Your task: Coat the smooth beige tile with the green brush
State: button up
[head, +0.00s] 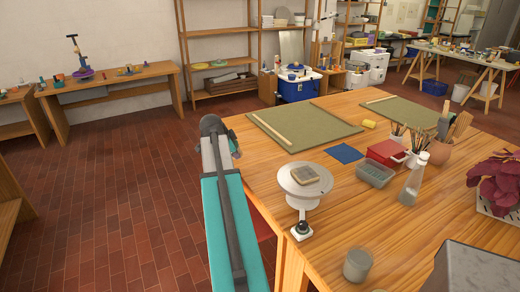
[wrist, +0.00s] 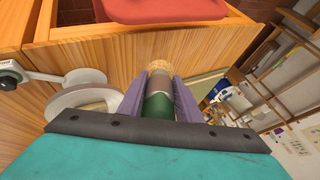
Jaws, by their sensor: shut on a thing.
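My gripper (wrist: 160,92) shows in the wrist view with its purple fingers shut on the green brush (wrist: 159,104). The brush has a green handle, a grey metal band and tan bristles pointing away from the wrist. In the head view a small beige tile (head: 305,174) lies on a pale round turntable (head: 305,187) near the table's left edge. The turntable's rim also shows in the wrist view (wrist: 68,101), left of the gripper and apart from the brush. The gripper and brush are not clear in the head view.
The wooden table (head: 340,235) holds a red box (head: 386,152), a grey tub (head: 375,174), a spray bottle (head: 413,180), a blue cloth (head: 344,153) and a grey cup (head: 357,264). Green boards (head: 303,125) lie behind. A red seat (wrist: 160,10) shows beside the table.

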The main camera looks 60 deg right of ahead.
jog(key=w+a+n+t+y, duration=0.1)
jog(key=w+a+n+t, duration=0.15)
jog(key=w+a, duration=0.6)
jog(key=w+a+n+t+y, duration=0.1)
jog(key=w+a+n, duration=0.3)
jog(key=a, duration=0.8)
jog(key=w+a+n+t+y, duration=0.1)
jog(key=w+a+n, duration=0.1)
jog(key=w+a, duration=0.7)
jog(key=w+a+n+t+y, duration=0.1)
jog(key=a+n+y, duration=0.1)
jog(key=a, duration=1.4)
jog(key=w+a+r+n+t+y, duration=0.1)
jog(key=a+n, duration=0.4)
jog(key=a, duration=1.2)
jog(key=shift+w+r+y+b, duration=0.3)
jog(key=shift+w+y+b, duration=0.2)
jog(key=shift+y, duration=0.4)
jog(key=shift+a, duration=0.2)
